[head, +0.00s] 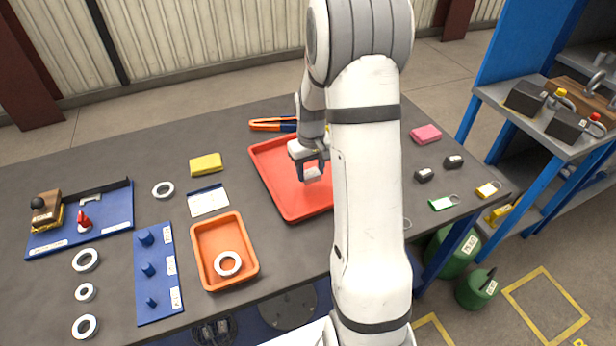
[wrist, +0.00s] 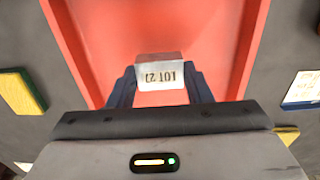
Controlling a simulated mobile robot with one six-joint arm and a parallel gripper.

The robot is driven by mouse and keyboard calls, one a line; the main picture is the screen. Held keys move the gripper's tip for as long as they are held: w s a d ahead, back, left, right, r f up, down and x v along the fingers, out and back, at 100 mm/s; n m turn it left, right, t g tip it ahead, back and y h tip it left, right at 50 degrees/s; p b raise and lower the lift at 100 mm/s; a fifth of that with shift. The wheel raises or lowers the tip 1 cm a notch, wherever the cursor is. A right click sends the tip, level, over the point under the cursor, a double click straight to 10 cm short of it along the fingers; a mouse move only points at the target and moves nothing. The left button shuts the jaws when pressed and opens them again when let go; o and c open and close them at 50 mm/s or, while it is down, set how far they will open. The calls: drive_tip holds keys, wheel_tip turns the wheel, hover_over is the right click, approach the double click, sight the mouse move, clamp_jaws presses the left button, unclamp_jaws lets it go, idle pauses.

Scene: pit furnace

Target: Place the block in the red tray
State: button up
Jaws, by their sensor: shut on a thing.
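The red tray (head: 283,190) lies flat on the dark table, partly hidden behind my arm; its floor also fills much of the wrist view (wrist: 160,30). My gripper (head: 311,168) is over the tray and shut on the block. In the head view the block's lower end (head: 312,174) shows below the fingers. I cannot tell whether it touches the tray floor.
An orange tray (head: 205,277) holding a white ring (head: 227,263) stands front left. A yellow sponge-like block (head: 206,164), a white card (head: 208,201) and orange-blue pliers (head: 273,124) lie around the red tray. Dark pieces and key tags are on the right. A blue peg board (head: 158,290) is at left.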

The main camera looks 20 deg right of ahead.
sight(311, 174)
drive_tip(key=shift+s+f, duration=0.1)
drive_tip(key=shift+f, duration=1.8)
drive_tip(key=o, duration=1.2)
drive_tip(key=shift+r, duration=0.1)
wheel_tip(311, 174, up, 12)
drive_tip(key=shift+f, duration=0.1)
drive_tip(key=s+a+r+t, duration=0.1)
drive_tip(key=s+a+r, duration=0.2)
drive_tip(key=s, duration=0.4)
drive_tip(key=s+a+r+t, duration=0.1)
drive_tip(key=s+a+r, duration=0.2)
drive_tip(key=s, duration=0.4)
drive_tip(key=s+a+r+t, duration=0.1)
drive_tip(key=s+a+r, duration=0.2)
drive_tip(key=s+a, duration=0.2)
drive_tip(key=shift+s+a+r+m, duration=0.15)
drive_tip(key=shift+s+m, duration=0.15)
drive_tip(key=shift+s, duration=1.25)
